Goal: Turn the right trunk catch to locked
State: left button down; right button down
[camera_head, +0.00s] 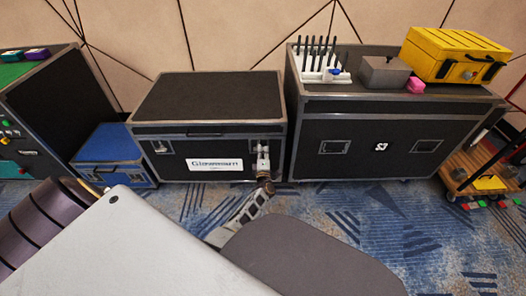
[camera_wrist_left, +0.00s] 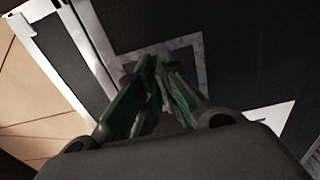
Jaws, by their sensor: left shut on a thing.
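The black trunk (camera_head: 209,97) with grey edges and a white name label (camera_head: 214,164) stands in the middle of the head view. Its left catch (camera_head: 160,147) sits in a plate left of the label. My left gripper (camera_head: 262,150) is at the right catch, on the trunk's front right of the label, and covers most of it. In the left wrist view, the grey plate of the right catch (camera_wrist_left: 194,46) frames the green-padded fingers of the left gripper (camera_wrist_left: 158,72). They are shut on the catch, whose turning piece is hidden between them. My right gripper is not in view.
A blue case (camera_head: 110,150) stands left of the trunk. A larger black case (camera_head: 385,128) stands close on its right, carrying a yellow toolbox (camera_head: 453,55) and a pen rack (camera_head: 322,72). A wooden trolley (camera_head: 482,172) stands far right. Patterned carpet lies in front.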

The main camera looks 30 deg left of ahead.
pick_arm(q)
jog(key=shift+w+a+r, duration=0.2)
jog(key=shift+r, duration=0.15)
jog(key=c, duration=1.6)
grip_release()
jog(key=shift+w, duration=0.1)
jog(key=shift+f, duration=0.15)
jog(key=shift+d+f, duration=0.15)
jog(key=shift+s, duration=0.2)
